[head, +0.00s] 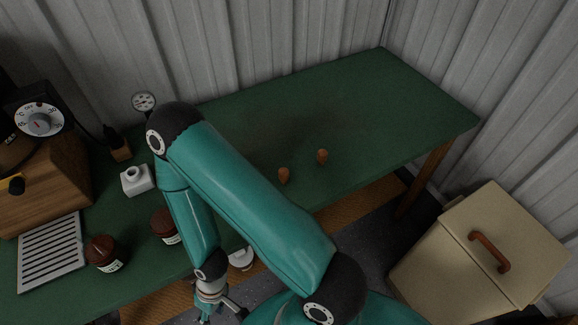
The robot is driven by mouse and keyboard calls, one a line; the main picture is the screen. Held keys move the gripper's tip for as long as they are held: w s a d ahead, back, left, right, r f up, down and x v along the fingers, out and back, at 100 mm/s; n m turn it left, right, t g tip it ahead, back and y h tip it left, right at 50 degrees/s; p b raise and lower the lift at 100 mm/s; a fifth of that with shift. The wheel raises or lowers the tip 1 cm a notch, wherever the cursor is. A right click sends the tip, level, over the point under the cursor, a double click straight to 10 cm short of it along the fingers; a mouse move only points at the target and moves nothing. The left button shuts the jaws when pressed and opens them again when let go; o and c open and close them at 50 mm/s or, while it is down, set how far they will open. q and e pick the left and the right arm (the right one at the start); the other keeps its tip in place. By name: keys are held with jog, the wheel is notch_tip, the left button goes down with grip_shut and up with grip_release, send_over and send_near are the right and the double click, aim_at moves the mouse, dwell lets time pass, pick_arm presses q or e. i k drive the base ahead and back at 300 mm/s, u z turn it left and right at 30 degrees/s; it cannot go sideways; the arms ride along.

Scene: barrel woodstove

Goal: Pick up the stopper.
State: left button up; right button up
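Two small brown, cork-like stoppers stand on the green table (400,100), right of my arm. One stopper (284,175) is close beside the arm's upper link, and the other stopper (322,156) is a little farther right and back. I cannot tell which one the task means. My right arm comes in from the bottom right, bends at a high elbow and drops to the front. My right gripper (217,309) is at the bottom edge, in front of the table and well away from both stoppers. Its fingertips are cut off or unclear. My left gripper is out of view.
Two brown jars (104,254) (163,227), a white inkwell-like block (136,180), a slatted grey tray (52,252), a round gauge (144,103) and a wooden timer box (52,185) crowd the left. A beige lidded bin (480,250) stands right. The table's back right is clear.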

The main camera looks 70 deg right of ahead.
aim_at(284, 172)
jog(key=z, duration=0.45)
jog(key=k, duration=1)
jog(key=z, duration=0.45)
jog(key=i, duration=0.65)
jog(key=z, duration=0.05)
